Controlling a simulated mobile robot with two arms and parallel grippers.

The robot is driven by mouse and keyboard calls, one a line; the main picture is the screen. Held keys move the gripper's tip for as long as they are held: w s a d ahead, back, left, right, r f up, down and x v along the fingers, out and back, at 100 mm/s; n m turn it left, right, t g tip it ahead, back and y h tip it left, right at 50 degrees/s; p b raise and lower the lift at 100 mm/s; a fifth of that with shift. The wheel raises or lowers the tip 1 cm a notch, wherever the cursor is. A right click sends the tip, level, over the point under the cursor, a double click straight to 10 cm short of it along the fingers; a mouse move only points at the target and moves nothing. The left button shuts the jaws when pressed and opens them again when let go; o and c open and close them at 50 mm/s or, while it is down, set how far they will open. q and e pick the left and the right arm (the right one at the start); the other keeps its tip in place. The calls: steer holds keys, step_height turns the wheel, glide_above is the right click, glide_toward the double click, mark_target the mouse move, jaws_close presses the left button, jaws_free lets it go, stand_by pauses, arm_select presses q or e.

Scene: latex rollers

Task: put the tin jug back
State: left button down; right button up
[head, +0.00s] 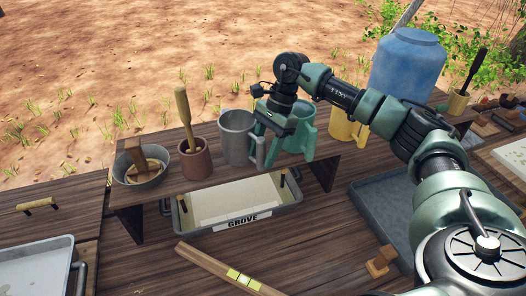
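The tin jug (237,138) is grey metal and stands upright on the raised wooden shelf (215,190), its handle on its right side. A green jug (300,138) stands just right of it, partly behind my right gripper. My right gripper (273,128) hangs from above at the handles between these two jugs. Its fingertips are small and overlap the handles, so I cannot tell whether they are open or shut, or whether they touch either jug. My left gripper is not in view.
A yellow jug (343,127) stands further right on the shelf, before a large blue container (408,65). A brown pot (195,160) and a grey bowl (140,170) are left. A GROVE tray (238,222) lies in front. A wooden bar (228,268) lies nearer.

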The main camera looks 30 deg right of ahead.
steer(key=shift+r, duration=0.25)
steer(key=shift+d+r, duration=0.15)
steer(key=b+v, duration=0.3)
steer(key=v, duration=0.8)
steer(key=shift+r+b, duration=0.25)
steer(key=shift+b, duration=0.15)
stand_by(0.6)
